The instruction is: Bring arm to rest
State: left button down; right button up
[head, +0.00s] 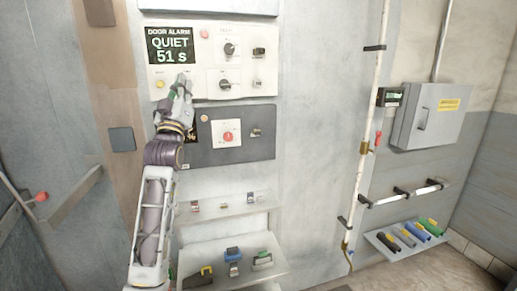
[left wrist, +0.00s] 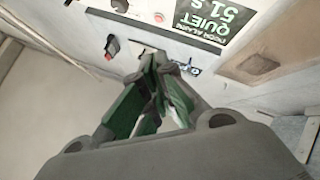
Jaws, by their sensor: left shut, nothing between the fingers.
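My left arm reaches up from the bottom left of the head view. Its left gripper (head: 182,80) is in front of the lower left part of the white door alarm panel (head: 240,88). Its fingers are shut and empty, pointing up. In the left wrist view the gripper (left wrist: 165,62) shows green finger pads, with the tips close to the panel. I cannot tell whether they touch it. The alarm display (head: 170,45) reads "DOOR ALARM QUIET 51 s" and also shows in the left wrist view (left wrist: 207,25). A yellow button (head: 160,84) sits left of the fingers. My right gripper is not in view.
A dark panel with a red knob (head: 228,136) is below the alarm panel, partly behind my arm. Shelves with small items (head: 233,256) are lower down. A grey wall box (head: 430,116), a pipe (head: 368,120) and a handle rail (head: 405,192) are right.

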pick_arm(q)
notch_tip(320, 180, down, 24)
jog(key=m+g, duration=0.1)
jog(key=g, duration=0.6)
jog(key=s+f+m+g, duration=0.15)
jog(key=s+f, duration=0.25)
jog(key=f, duration=0.5)
jog(key=s+f+g, duration=0.3)
jog(key=s+f, duration=0.1)
jog(key=f, duration=0.5)
jog(key=s+f+m+g, duration=0.1)
jog(key=s+f+g, duration=0.5)
jog(key=s+f, duration=0.75)
jog(key=s+f+m+g, duration=0.2)
jog(key=s+f+g, duration=0.55)
jog(key=s, duration=1.05)
notch_tip(320, 180, down, 34)
jog(key=s, duration=0.2)
jog(key=s+a+f, duration=0.2)
jog(key=s+f, duration=0.8)
jog(key=s, duration=0.1)
jog(key=s+a+f+y, duration=0.1)
jog(key=s+a+f, duration=0.1)
jog(key=s+f, duration=0.8)
jog(key=shift+s+a+f+g, duration=0.2)
jog(key=shift+s+g, duration=0.1)
jog(key=shift+s, duration=0.5)
